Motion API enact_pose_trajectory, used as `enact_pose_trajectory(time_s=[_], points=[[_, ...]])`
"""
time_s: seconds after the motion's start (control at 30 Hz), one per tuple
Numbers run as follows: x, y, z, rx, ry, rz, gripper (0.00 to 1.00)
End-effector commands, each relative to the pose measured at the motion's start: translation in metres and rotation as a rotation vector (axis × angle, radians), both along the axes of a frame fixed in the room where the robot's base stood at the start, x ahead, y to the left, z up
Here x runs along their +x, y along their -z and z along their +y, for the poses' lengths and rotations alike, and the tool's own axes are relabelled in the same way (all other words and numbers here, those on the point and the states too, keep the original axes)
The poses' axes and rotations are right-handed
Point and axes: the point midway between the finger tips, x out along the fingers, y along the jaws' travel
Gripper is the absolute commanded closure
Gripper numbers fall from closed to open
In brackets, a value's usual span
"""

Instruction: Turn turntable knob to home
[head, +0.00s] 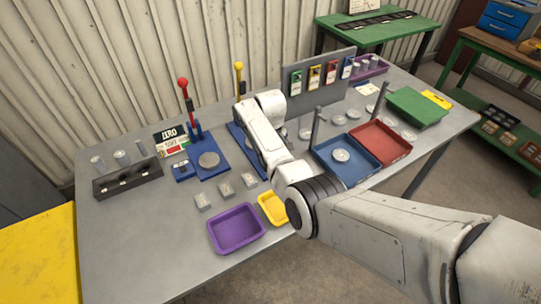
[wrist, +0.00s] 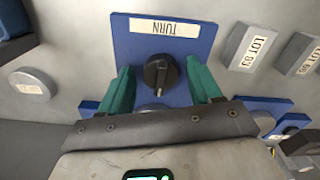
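In the wrist view a black round knob (wrist: 160,71) with a raised grip bar sits on a blue plate (wrist: 192,38) with a white TURN label (wrist: 164,27), which reads upside down. The bar points roughly down the picture, with a pale mark at its lower end. My gripper (wrist: 159,72) is open, with one teal finger on each side of the knob and gaps on both sides. A grey round part shows below the knob, mostly hidden by my gripper. In the head view my arm hides the knob and most of a blue plate (head: 236,134).
Grey blocks marked LOT (wrist: 248,46) lie to the right in the wrist view. In the head view, a red-knobbed lever (head: 184,85) and a yellow-knobbed lever (head: 239,67) stand behind. Purple (head: 212,240), blue (head: 328,163) and red (head: 399,153) trays lie in front and right.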

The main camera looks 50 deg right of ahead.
Motion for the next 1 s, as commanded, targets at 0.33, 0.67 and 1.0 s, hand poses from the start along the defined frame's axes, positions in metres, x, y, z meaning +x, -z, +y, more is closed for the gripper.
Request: enact_pose_trajectory(time_s=[0.33, 0.67, 1.0], points=[[0.0, -0.004, 0.0, 0.0, 0.001, 0.001, 0.33], [0.001, -0.058, 0.0, -0.001, 0.001, -0.003, 0.33], [0.0, -0.103, 0.0, 0.0, 0.001, 0.001, 0.33]])
